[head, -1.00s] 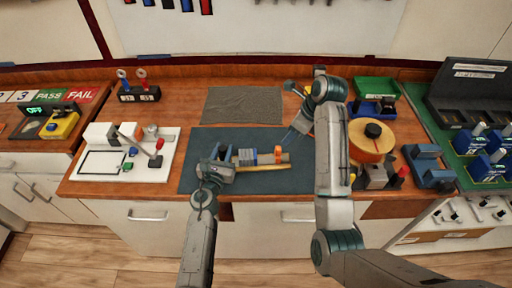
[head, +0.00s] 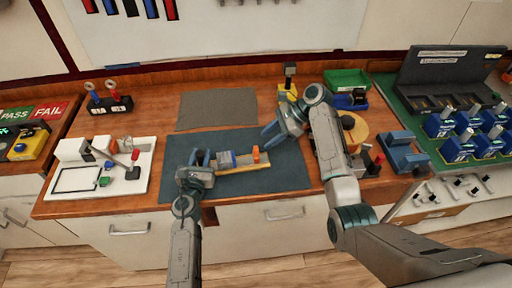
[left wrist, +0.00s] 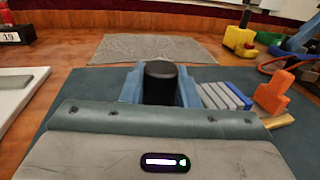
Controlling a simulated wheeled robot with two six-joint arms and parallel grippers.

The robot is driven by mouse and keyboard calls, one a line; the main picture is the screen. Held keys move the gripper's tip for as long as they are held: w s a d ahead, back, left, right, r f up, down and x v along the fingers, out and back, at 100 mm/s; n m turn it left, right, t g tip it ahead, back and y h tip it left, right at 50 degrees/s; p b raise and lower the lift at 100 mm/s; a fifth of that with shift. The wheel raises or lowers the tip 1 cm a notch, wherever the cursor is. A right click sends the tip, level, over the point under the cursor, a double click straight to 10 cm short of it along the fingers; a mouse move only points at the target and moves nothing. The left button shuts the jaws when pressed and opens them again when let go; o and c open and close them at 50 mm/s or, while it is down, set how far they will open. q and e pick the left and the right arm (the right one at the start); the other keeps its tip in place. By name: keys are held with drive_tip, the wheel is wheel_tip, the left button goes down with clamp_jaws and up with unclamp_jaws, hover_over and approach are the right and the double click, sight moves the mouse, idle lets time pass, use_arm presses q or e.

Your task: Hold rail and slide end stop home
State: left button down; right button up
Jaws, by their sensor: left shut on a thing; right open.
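The rail (head: 243,169) lies along the dark mat, with a row of blue and grey blocks (head: 226,160) on it. These blocks also show in the left wrist view (left wrist: 224,97). The orange end stop (head: 256,154) stands upright on the rail, right of the blocks; it looks tilted in the left wrist view (left wrist: 273,92). My left gripper (head: 201,158) is shut at the rail's left end, with a black rounded part (left wrist: 161,82) between its fingers. The grip is partly hidden. My right gripper (head: 279,131) is open and empty, above and right of the end stop.
The dark mat (head: 285,175) has free room right of the rail. A grey mat (head: 217,107) behind is bare. A white board with a red-knobbed lever (head: 134,157) is at left. A round orange-topped thing (head: 357,130), a blue holder (head: 402,152) and a green bin (head: 346,78) are at right.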

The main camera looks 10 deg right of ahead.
sight(256, 148)
drive_tip(key=x, duration=0.6)
drive_tip(key=shift+a+f, duration=0.2)
clamp_jaws()
